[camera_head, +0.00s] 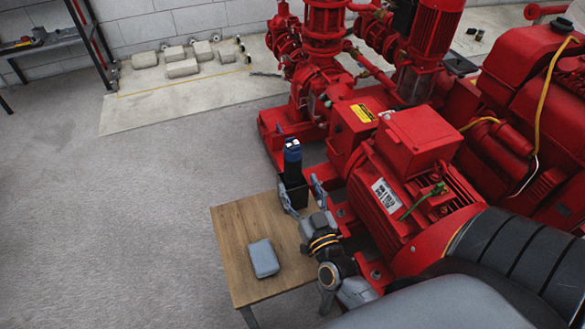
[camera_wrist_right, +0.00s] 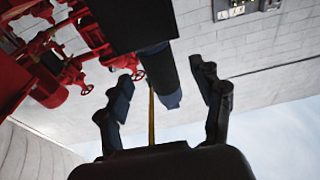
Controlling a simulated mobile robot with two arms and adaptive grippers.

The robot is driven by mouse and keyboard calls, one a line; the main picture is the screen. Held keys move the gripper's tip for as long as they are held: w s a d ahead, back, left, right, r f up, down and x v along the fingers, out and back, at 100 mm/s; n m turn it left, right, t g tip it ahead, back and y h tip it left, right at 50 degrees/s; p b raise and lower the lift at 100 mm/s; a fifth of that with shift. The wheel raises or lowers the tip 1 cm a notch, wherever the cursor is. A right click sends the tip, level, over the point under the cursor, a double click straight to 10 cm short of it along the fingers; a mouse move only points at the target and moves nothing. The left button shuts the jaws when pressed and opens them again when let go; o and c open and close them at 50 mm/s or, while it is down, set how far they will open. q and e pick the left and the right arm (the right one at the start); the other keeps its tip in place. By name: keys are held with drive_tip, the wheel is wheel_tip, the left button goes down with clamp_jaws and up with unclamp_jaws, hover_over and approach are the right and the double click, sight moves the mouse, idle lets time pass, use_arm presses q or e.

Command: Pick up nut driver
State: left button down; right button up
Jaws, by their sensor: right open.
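The nut driver (camera_head: 292,158), with a dark handle and blue top, stands upright in a black holder (camera_head: 294,192) at the back of a small wooden table (camera_head: 238,237). In the right wrist view, the driver's dark handle (camera_wrist_right: 160,78) points between the open fingers (camera_wrist_right: 165,98) without visible contact. The holder (camera_wrist_right: 125,22) shows above it there. The driver's lower part is hidden in the holder. My left gripper is not in view.
A grey box (camera_head: 264,257) lies on the table. The red motor and pump set (camera_head: 410,190) stands close on the right of the table and my right arm. The floor (camera_head: 120,230) on the left is clear. A shelf (camera_head: 50,40) stands at the back left.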

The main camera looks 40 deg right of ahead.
sight(296, 176)
drive_tip(key=shift+w+d, duration=0.15)
drive_tip(key=shift+w, duration=0.4)
drive_tip(key=shift+b+x, duration=0.4)
drive_tip(key=shift+x, duration=1.95)
drive_tip(key=shift+d, duration=0.15)
drive_tip(key=c, duration=1.3)
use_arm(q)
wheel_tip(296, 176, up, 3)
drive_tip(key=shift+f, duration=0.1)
use_arm(e)
drive_tip(key=shift+r, duration=0.1)
drive_tip(key=shift+c, duration=0.5)
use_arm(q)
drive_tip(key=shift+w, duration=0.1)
